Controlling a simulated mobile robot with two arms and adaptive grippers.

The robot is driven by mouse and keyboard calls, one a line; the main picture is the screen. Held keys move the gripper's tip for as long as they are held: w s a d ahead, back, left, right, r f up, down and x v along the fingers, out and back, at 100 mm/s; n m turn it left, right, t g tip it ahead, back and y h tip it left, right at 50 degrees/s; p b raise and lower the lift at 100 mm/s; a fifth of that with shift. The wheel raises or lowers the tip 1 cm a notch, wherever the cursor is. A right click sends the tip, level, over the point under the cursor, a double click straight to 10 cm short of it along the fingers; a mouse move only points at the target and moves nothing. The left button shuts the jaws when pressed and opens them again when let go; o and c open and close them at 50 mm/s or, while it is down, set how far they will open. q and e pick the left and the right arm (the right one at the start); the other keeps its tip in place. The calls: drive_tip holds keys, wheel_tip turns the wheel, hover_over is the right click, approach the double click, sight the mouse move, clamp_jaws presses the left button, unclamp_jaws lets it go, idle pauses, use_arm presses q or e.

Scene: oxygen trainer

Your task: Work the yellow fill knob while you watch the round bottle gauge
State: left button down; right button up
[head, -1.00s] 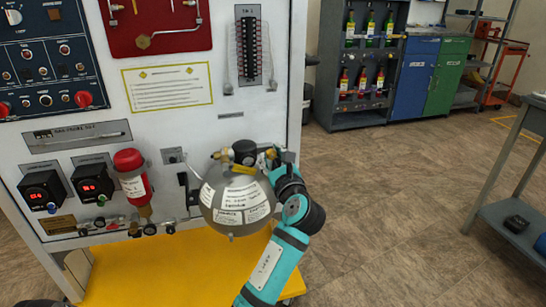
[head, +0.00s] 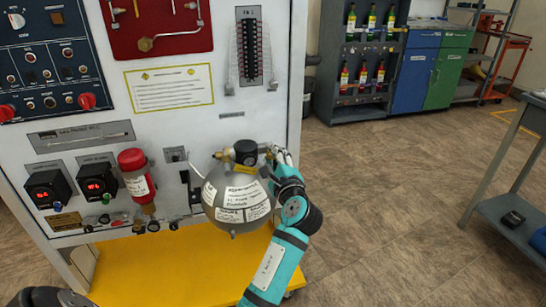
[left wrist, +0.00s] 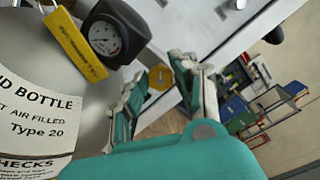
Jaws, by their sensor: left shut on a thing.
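The round grey bottle (head: 235,202) with white labels stands at the front of the white panel, above a yellow base. Its round black gauge (head: 245,152) is on top; in the left wrist view the gauge's white dial (left wrist: 105,38) faces the camera, its reading too small to tell. A yellow tag (left wrist: 75,45) hangs beside it. My left gripper (head: 279,157) is at the right of the bottle's top fittings. In the left wrist view its fingers (left wrist: 160,88) are shut on the yellow fill knob (left wrist: 159,77). The knob is hidden in the head view. My right gripper is not seen.
A red cylinder (head: 136,176) and two boxes with red displays (head: 97,182) are left of the bottle. The yellow base (head: 180,272) juts out below. A grey table (head: 515,215) stands at the right; the floor between is clear.

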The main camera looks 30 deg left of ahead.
use_arm(q)
drive_tip(key=shift+n, duration=0.9)
drive_tip(key=c, duration=1.3)
unclamp_jaws()
drive_tip(key=shift+s, duration=0.1)
drive_tip(key=shift+r, duration=5)
